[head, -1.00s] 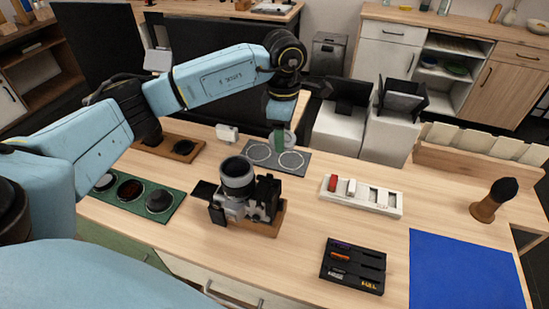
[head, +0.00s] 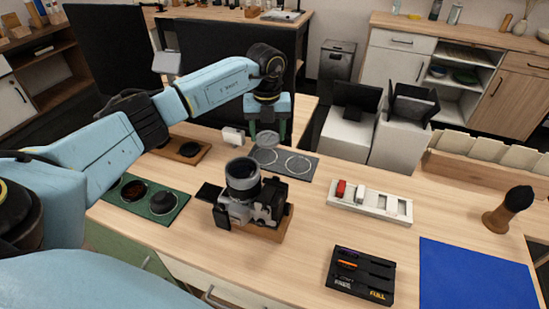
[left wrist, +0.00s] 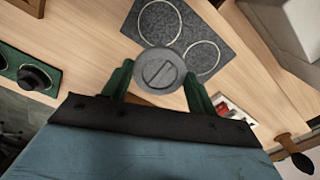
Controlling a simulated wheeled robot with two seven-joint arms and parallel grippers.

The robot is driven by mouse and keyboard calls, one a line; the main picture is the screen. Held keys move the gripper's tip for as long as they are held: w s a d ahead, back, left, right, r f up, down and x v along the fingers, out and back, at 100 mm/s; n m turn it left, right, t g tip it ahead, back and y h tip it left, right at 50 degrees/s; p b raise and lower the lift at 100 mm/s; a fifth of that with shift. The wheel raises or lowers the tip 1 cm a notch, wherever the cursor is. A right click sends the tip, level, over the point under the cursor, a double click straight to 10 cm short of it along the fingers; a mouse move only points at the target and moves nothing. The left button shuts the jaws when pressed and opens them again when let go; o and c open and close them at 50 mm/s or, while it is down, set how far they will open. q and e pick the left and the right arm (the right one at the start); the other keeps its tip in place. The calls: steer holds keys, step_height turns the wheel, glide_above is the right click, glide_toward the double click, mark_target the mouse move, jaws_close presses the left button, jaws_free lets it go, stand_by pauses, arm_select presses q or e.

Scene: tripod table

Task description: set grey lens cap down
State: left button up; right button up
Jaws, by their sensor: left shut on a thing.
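The grey lens cap (head: 268,141) is a round disc with a bar across its face; it fills the space between the fingers in the left wrist view (left wrist: 159,70). My left gripper (head: 267,133) is shut on it, with a green finger at either side. The cap appears over the left ring of the dark grey mat (head: 299,165), which has two pale rings. The right ring is empty. In the left wrist view the cap covers part of the mat (left wrist: 200,27). I cannot tell the exact gap between cap and mat. My right gripper is not in view.
A camera on a wooden stand (head: 262,228) is in front of the mat. A small white object (head: 233,136) stands left of it. A white slotted tray (head: 370,202) is to the right. A green tray (head: 130,206) is at the left. Bare wood lies between mat and white tray.

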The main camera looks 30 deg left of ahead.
mark_target(268, 164)
arm_select(q)
step_height(268, 164, down, 8)
steer(key=shift+f+b, duration=0.2)
steer(key=shift+b, duration=0.1)
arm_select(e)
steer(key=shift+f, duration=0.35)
arm_select(q)
steer(key=shift+f, duration=0.1)
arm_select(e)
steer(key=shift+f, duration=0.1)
arm_select(q)
steer(key=o, duration=0.9)
steer(key=shift+o, duration=0.7)
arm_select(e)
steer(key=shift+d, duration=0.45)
arm_select(q)
steer(key=shift+r, duration=0.3)
step_height(268, 164, up, 11)
steer(key=shift+f+p, duration=0.2)
steer(key=shift+p, duration=0.2)
steer(key=shift+r, duration=0.5)
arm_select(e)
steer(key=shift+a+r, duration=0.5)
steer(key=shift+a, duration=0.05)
